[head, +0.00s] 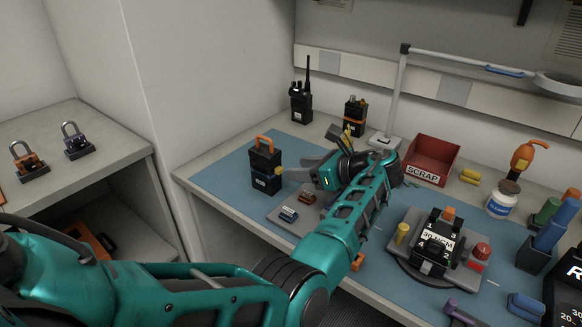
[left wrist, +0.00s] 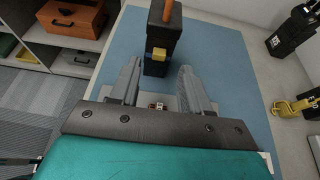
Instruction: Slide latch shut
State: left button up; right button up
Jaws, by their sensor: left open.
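A black radio-like box (head: 265,179) with an orange top stands upright on the blue mat. A small yellow latch piece (head: 279,171) sits on its side facing my gripper. In the left wrist view the yellow latch (left wrist: 158,54) is on the face of the dark box (left wrist: 163,30), straight ahead between my fingers. My left gripper (head: 289,168) is open and empty beside the box. In the left wrist view its two fingers (left wrist: 160,68) are spread either side of the latch, with the fingertips close to the box. I cannot tell whether they touch. My right gripper is not in view.
A grey tray (head: 283,220) with small coloured parts lies below my gripper. Handheld radios (head: 301,104) stand behind. A red scrap bin (head: 434,159), lamp and a numbered fixture (head: 437,245) are right. The mat left of the box is clear.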

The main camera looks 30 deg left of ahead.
pick_arm(q)
jog(key=v, duration=0.8)
